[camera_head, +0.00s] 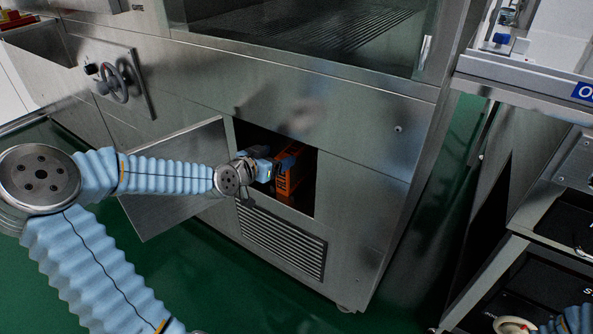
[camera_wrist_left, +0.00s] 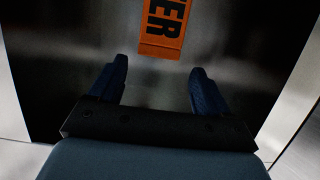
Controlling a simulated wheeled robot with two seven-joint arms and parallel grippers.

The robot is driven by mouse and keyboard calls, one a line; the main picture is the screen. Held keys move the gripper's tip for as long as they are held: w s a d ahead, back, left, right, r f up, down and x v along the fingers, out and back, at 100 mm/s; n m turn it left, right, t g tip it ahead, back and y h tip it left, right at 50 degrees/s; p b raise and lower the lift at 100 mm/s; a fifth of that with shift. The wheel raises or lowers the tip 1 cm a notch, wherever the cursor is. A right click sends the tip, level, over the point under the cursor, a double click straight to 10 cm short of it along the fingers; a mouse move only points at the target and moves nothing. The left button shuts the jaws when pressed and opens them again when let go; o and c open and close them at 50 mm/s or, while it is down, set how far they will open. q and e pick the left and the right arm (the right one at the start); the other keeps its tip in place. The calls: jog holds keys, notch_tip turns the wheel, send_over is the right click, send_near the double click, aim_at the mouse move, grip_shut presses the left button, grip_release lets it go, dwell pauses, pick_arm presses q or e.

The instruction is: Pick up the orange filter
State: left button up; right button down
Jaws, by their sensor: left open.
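The orange filter (camera_head: 290,176) with dark lettering stands inside the open square compartment of the steel machine. In the left wrist view, the filter (camera_wrist_left: 163,20) shows its orange end with the letters "ER" beyond the fingertips, roughly centred between them. My left gripper (camera_head: 264,169) is at the compartment opening, just left of the filter. In the left wrist view, the gripper (camera_wrist_left: 160,80) has its two blue fingers spread apart with nothing between them. The far part of the filter is hidden in the dark compartment. My right gripper does not show.
The compartment door (camera_head: 180,190) hangs open to the left, behind my left arm. A vent grille (camera_head: 283,238) is below the opening. A dark-shelved rack (camera_head: 545,240) stands at the right. Green floor (camera_head: 225,295) is clear in front.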

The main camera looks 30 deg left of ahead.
aim_at(293, 150)
pick_arm(q)
jog(key=shift+x, duration=1.1)
jog(key=x, duration=0.2)
jog(key=b+x, duration=0.1)
jog(key=x, duration=0.2)
jog(key=shift+d, duration=0.2)
jog(key=c, duration=1.4)
grip_shut()
jog(key=shift+r, duration=0.2)
